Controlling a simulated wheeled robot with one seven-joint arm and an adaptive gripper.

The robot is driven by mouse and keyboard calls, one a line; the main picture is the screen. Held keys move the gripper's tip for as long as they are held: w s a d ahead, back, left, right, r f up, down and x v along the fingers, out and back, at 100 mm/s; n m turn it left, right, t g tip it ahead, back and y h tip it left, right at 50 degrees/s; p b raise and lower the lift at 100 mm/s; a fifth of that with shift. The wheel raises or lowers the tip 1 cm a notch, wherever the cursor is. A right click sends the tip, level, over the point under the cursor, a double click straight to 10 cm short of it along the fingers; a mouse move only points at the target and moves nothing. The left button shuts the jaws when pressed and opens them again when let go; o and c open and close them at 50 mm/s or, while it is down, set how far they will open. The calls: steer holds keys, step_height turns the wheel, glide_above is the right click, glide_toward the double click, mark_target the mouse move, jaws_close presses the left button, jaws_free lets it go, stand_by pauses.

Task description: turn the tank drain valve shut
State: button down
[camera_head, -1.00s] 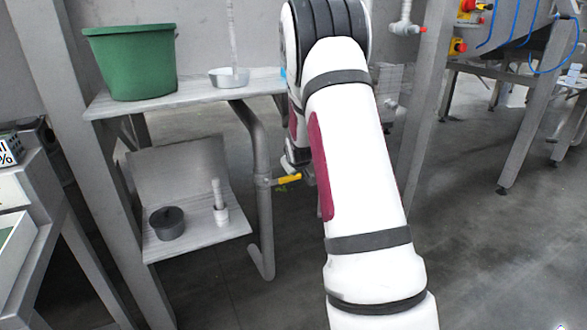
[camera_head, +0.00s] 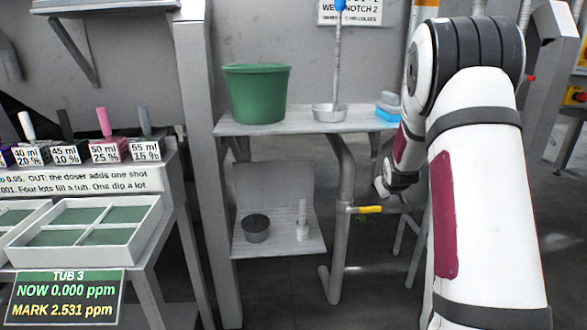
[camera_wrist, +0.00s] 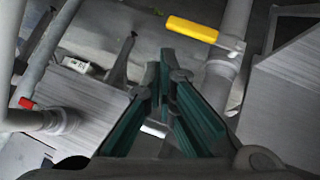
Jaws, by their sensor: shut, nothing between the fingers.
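The drain valve's yellow lever (camera_head: 369,209) sticks out sideways to the right from the grey drain pipe (camera_head: 337,250) under the tank table. In the wrist view the lever (camera_wrist: 190,28) lies across the top, its metal end at the pipe (camera_wrist: 236,30). My gripper (camera_wrist: 165,72) has dark green fingers, shut and empty. In that picture the fingertips are below the lever and apart from it. In the head view my wrist is just above and right of the lever; the fingertips are not clear there.
A green tub (camera_head: 256,95), a metal pan (camera_head: 329,113) and blue sponges (camera_head: 387,106) stand on the table (camera_head: 290,127). A lower shelf (camera_head: 282,245) holds a dark pot (camera_head: 256,228) and a pale upright piece (camera_head: 302,219). Another pipe with a red end (camera_wrist: 26,102) shows left of my fingers.

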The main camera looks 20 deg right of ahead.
steer(key=s+a+r+g+y, duration=0.1)
steer(key=s+a+r, duration=0.3)
steer(key=s+a, duration=0.3)
steer(key=s+a+r+g+y, duration=0.15)
steer(key=s+a+r, duration=0.3)
steer(key=a, duration=0.45)
steer(key=s+a+r+g+y, duration=0.1)
steer(key=s+a+r+y, duration=0.1)
steer(key=s+a+r, duration=0.5)
steer(key=s+a+f+g, duration=0.1)
steer(key=s+a, duration=0.4)
steer(key=s, duration=0.4)
steer(key=s+a+f+n+g+y, duration=0.15)
steer(key=s+a, duration=0.25)
steer(key=s, duration=0.5)
steer(key=s+a+f+g, duration=0.1)
steer(key=s+a, duration=0.4)
steer(key=s, duration=0.4)
step_height(320, 180, up, 25)
steer(key=t+p, duration=0.3)
steer(key=p, duration=2)
steer(key=shift+s+d+r+p, duration=0.15)
steer(key=shift+s+p, duration=0.15)
steer(key=shift+p, duration=0.1)
